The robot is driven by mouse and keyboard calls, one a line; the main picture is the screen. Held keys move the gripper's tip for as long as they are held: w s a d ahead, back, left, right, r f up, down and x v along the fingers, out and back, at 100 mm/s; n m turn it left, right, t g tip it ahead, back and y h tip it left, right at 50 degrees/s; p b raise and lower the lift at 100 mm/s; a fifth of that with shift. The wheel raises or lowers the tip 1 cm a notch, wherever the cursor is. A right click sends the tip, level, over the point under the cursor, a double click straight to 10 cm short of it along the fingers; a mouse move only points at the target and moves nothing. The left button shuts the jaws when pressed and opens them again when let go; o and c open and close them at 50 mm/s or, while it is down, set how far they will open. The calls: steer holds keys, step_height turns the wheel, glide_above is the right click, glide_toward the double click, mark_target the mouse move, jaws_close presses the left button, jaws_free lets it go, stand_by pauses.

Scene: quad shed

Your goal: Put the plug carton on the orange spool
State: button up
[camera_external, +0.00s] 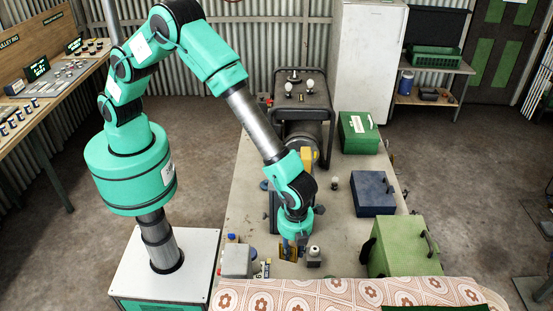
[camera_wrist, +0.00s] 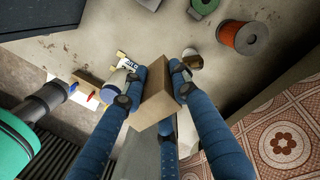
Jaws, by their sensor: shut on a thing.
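My gripper (camera_wrist: 157,84) is shut on a plain brown carton (camera_wrist: 158,103), with a blue finger on each side of it. In the outside view my gripper (camera_external: 291,240) is low over the near part of the table, and a brown bit of the carton (camera_external: 291,254) shows below it. The orange spool (camera_wrist: 243,38) stands on the table in the wrist view, above and to the right of the carton and apart from it. I cannot make out the spool in the outside view. I cannot tell whether the carton touches the table.
A small labelled item (camera_wrist: 128,62) and a grey box (camera_external: 236,261) are left of my gripper. A white-topped bottle (camera_external: 314,257) is close on its right. A blue case (camera_external: 373,193), green cases (camera_external: 400,245) and a patterned cloth (camera_external: 340,294) lie around. A green ring (camera_wrist: 203,7) lies near the spool.

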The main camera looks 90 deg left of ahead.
steer(key=d+n+p, duration=0.1)
steer(key=d+r+n, duration=0.1)
steer(key=n, duration=0.1)
steer(key=shift+n+h+p, duration=0.3)
steer(key=shift+h+p, duration=0.1)
steer(key=shift+f, duration=0.1)
steer(key=w+d, duration=0.2)
steer(key=w, duration=0.2)
steer(key=w+d+f+p, duration=0.1)
steer(key=w+d, duration=0.2)
steer(key=w, duration=0.1)
steer(key=w+d+p, duration=0.1)
steer(key=w+d, duration=0.2)
steer(key=w, duration=0.2)
steer(key=shift+f, duration=0.2)
steer(key=shift+d, duration=0.1)
stand_by(0.3)
steer(key=shift+w+p, duration=0.1)
steer(key=shift+p, duration=0.2)
steer(key=shift+w+d+f, duration=0.1)
steer(key=shift+d+f, duration=0.05)
steer(key=shift+f+p, duration=0.5)
steer(key=shift+f, duration=1.15)
steer(key=shift+f, duration=0.15)
